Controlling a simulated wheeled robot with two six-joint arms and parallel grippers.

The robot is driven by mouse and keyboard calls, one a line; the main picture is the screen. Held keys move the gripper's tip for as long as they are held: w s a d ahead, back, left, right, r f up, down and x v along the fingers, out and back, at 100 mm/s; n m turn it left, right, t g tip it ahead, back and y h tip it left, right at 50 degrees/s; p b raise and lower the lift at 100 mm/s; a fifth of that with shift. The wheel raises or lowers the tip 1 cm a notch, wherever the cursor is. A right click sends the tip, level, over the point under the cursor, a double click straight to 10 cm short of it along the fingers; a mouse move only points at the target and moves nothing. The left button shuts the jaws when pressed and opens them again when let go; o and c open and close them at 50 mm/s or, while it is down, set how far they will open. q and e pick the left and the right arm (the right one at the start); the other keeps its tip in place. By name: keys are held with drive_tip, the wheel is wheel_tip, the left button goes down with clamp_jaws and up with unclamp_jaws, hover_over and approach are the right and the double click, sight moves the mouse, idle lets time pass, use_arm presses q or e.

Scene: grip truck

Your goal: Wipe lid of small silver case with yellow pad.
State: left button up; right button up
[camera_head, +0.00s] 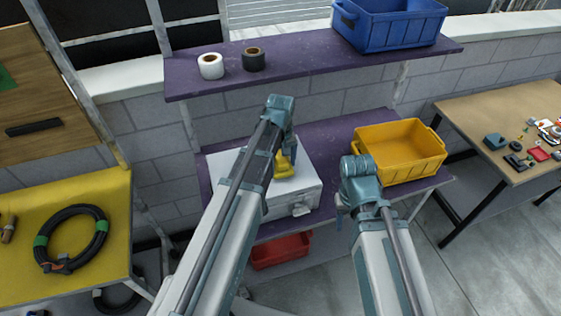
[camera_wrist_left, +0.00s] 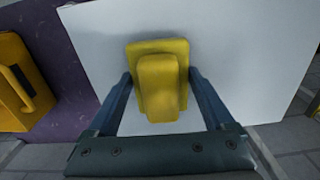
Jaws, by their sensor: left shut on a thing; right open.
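The small silver case (camera_head: 300,187) lies shut on the lower purple shelf, its flat pale lid (camera_wrist_left: 250,65) facing up. The yellow pad (camera_wrist_left: 158,52) has a raised block-shaped handle. My left gripper (camera_wrist_left: 160,92) is shut on this handle, one finger on each side. The pad is over the lid, and I cannot tell whether it touches it. In the head view the pad (camera_head: 285,163) is partly hidden behind my left arm. My right gripper (camera_head: 342,203) is open and empty, in front of the shelf and right of the case.
A yellow crate (camera_head: 408,168) stands right of the case on the lower shelf (camera_head: 335,137). A blue crate (camera_head: 400,32) and two tape rolls (camera_head: 211,72) are on the upper shelf (camera_head: 310,58). A red bin (camera_head: 280,252) sits below. Tables stand at both sides.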

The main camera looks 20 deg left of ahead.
use_arm(q)
drive_tip(key=shift+r+p, duration=2.15)
drive_tip(key=shift+r, duration=0.4)
wheel_tip(320, 180, up, 3)
drive_tip(key=p, duration=0.3)
drive_tip(key=shift+r, duration=0.1)
drive_tip(key=shift+f, duration=0.2)
